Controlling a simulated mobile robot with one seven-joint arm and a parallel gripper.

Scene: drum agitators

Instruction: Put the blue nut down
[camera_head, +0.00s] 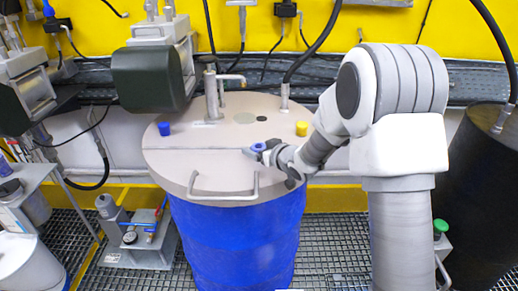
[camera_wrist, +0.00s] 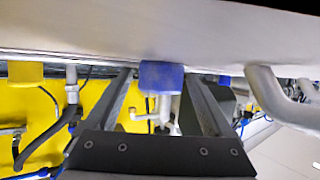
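A drum lid (camera_head: 205,170), round and beige, covers a blue drum (camera_head: 240,240). A blue nut (camera_head: 257,148) is at the lid's middle, at the end of my gripper (camera_head: 268,153). In the wrist view this blue nut (camera_wrist: 162,76) sits between the two fingers, against the lid surface (camera_wrist: 170,35). A thin gap shows between the nut and the left finger; the right finger is very close to it. The fingers look spread around the nut, not clamped. A second blue nut (camera_head: 164,129) stands on the lid's left side, and a yellow nut (camera_head: 301,128) on its right.
A bent handle (camera_head: 225,195) rises at the lid's front edge. Upright pipe fittings (camera_head: 212,95) stand at its back. A dark motor housing (camera_head: 150,78) hangs at the upper left. A black drum (camera_head: 485,190) stands at the right. The lid's left front is bare.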

